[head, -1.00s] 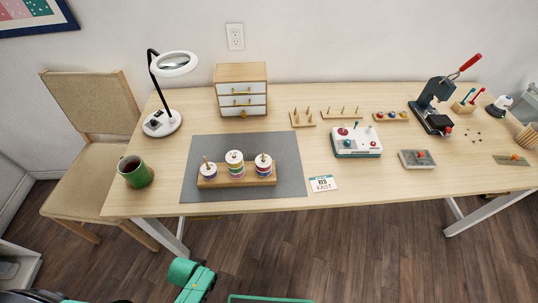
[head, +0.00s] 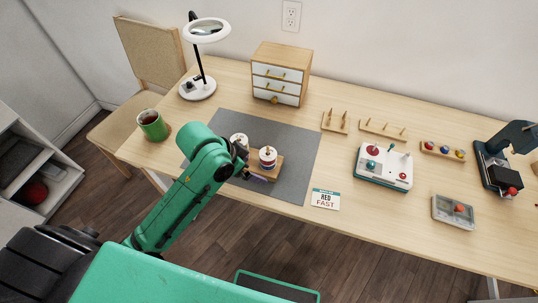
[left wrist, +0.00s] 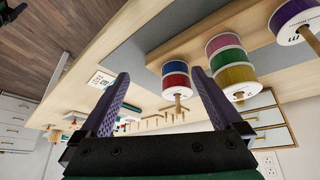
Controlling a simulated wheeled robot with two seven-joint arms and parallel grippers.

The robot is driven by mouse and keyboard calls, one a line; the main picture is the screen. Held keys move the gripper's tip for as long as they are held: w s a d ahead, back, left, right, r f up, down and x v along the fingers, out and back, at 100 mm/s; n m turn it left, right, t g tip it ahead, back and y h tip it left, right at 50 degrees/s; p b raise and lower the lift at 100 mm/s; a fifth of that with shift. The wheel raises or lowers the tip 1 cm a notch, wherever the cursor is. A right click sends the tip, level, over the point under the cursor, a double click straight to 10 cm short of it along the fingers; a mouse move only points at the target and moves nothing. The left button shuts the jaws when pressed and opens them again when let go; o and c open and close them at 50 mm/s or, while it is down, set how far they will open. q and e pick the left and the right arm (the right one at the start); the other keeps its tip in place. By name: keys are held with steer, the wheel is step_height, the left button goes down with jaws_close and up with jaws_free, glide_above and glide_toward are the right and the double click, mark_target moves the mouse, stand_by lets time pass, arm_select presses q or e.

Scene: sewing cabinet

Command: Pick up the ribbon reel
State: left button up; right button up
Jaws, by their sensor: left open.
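Ribbon reels stand on pegs of a wooden rack (head: 259,176) on the grey mat (head: 303,152). In the head view, one white-topped reel (head: 267,157) shows at the rack's right end and another (head: 238,139) behind my arm; the rack's left part is hidden. In the left wrist view, a red and blue reel (left wrist: 175,82), a taller pink, green and yellow stack (left wrist: 230,66) and a purple reel (left wrist: 298,20) show. My left gripper (head: 243,163) is open and empty at the rack. In the left wrist view, its fingers (left wrist: 160,76) frame the red and blue reel, apparently without touching.
A card reading RED FAST (head: 325,199) lies right of the mat. A green mug (head: 153,125), a magnifier lamp (head: 200,85) and a small drawer cabinet (head: 281,72) stand around it. A white control box (head: 384,166) and peg boards stand to the right.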

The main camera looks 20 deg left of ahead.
mark_target(267, 153)
arm_select(q)
steer(key=w+a+r+m+g, duration=0.1)
steer(key=w+a+r+m, duration=0.15)
steer(key=r, duration=0.35)
steer(key=w+a+r+m+g, duration=0.1)
steer(key=w+r+m+g, duration=0.15)
steer(key=r, duration=0.35)
steer(key=shift+t, duration=0.45)
steer(key=x, duration=0.4)
steer(key=p+x, duration=0.1)
steer(key=x, duration=0.4)
steer(key=d+x, duration=0.1)
steer(key=x, duration=0.4)
steer(key=shift+d+p, duration=0.1)
steer(key=shift+p, duration=0.25)
steer(key=c, duration=1.4)
step_height(267, 153, up, 20)
steer(key=shift+b, duration=0.45)
arm_select(e)
steer(key=shift+a+r, duration=0.25)
steer(key=shift+r, duration=0.1)
